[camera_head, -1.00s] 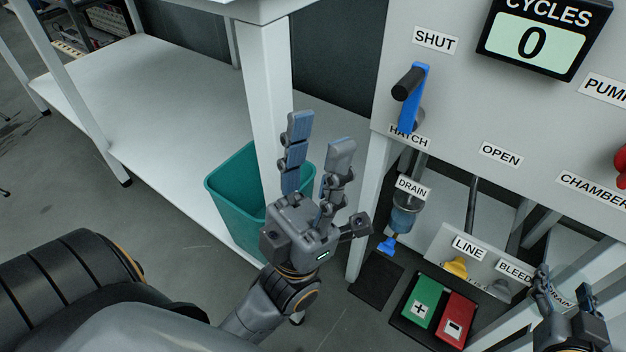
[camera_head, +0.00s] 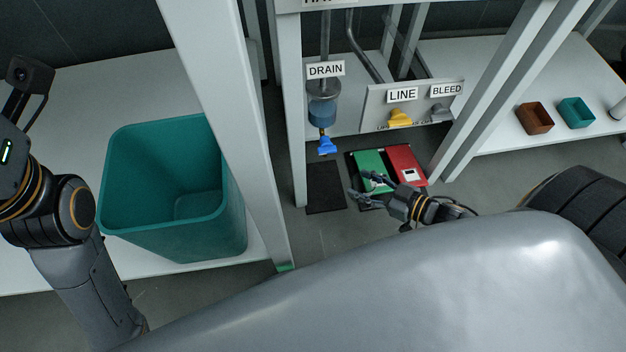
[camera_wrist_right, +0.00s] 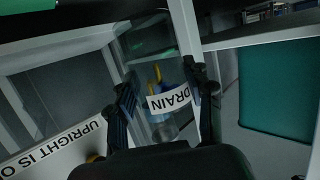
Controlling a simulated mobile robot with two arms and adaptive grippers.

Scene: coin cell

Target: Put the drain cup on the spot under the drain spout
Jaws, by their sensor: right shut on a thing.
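My right gripper (camera_head: 367,190) is low over the green and red pads, its fingers pointing left. In the right wrist view it is shut on a clear cup (camera_wrist_right: 164,132) with a DRAIN label; in the head view the cup is hard to make out. The drain spout, with a blue valve (camera_head: 327,146), hangs under a glass bowl of blue liquid (camera_head: 322,110) labelled DRAIN. A dark square mat (camera_head: 325,187) lies on the floor below it, bare and left of my right gripper.
A teal bin (camera_head: 175,240) stands at left beside a white table leg (camera_head: 225,110). Green (camera_head: 369,163) and red pads (camera_head: 407,160) lie right of the mat. A LINE and BLEED panel (camera_head: 380,115) stands behind. Brown (camera_head: 535,118) and teal trays (camera_head: 577,112) are on the right shelf.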

